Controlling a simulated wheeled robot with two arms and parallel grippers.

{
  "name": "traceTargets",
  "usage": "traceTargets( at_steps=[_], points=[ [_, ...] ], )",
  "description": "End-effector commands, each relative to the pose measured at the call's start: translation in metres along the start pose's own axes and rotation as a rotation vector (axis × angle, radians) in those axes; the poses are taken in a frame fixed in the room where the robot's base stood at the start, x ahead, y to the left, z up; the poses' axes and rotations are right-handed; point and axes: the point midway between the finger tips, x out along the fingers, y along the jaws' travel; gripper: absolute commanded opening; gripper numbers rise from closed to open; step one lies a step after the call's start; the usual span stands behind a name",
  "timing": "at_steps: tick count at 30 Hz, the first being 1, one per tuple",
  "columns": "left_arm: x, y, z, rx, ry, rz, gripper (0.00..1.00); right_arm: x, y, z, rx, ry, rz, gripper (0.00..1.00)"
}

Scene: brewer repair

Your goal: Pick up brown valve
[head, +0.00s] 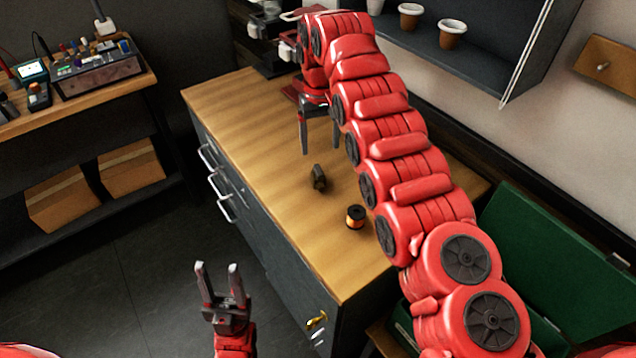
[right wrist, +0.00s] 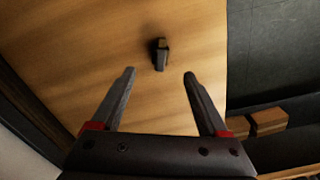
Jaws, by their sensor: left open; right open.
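A small dark brown valve (head: 319,178) lies on the wooden counter (head: 235,105) in the head view. It also shows in the right wrist view (right wrist: 160,55), beyond the fingertips and roughly between them. My right gripper (head: 319,150) is open and empty above the counter, behind the valve in the head view; its fingers also show in the right wrist view (right wrist: 159,76). My left gripper (head: 218,268) is open and empty over the floor, in front of the counter.
A small black and orange spool (head: 355,217) stands on the counter near my right arm. A green case (head: 550,265) is at the right. A shelf with several cups (head: 452,34) hangs above. A side bench (head: 130,85) with tools is at the left. The counter's front left is clear.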

Motion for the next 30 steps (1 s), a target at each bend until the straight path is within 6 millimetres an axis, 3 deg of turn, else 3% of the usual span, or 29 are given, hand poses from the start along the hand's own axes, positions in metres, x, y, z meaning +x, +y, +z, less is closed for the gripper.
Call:
traceTargets(
  at_steps=[12, 20, 30],
  points=[
    [0.015, -0.001, -0.002, 0.0, 0.0, 0.0, 0.5, 0.06, 0.0, 0.0, 0.002, -0.002, 0.0, 0.78],
    [0.021, -0.001, -0.004, 0.0, 0.0, 0.0, 0.5, 0.077, -0.001, -0.002, 0.001, -0.002, 0.0, 0.78],
    [0.035, -0.002, -0.006, 0.0, 0.0, 0.0, 0.5, 0.114, -0.003, -0.008, 0.001, 0.0, 0.001, 0.78]
  ],
)
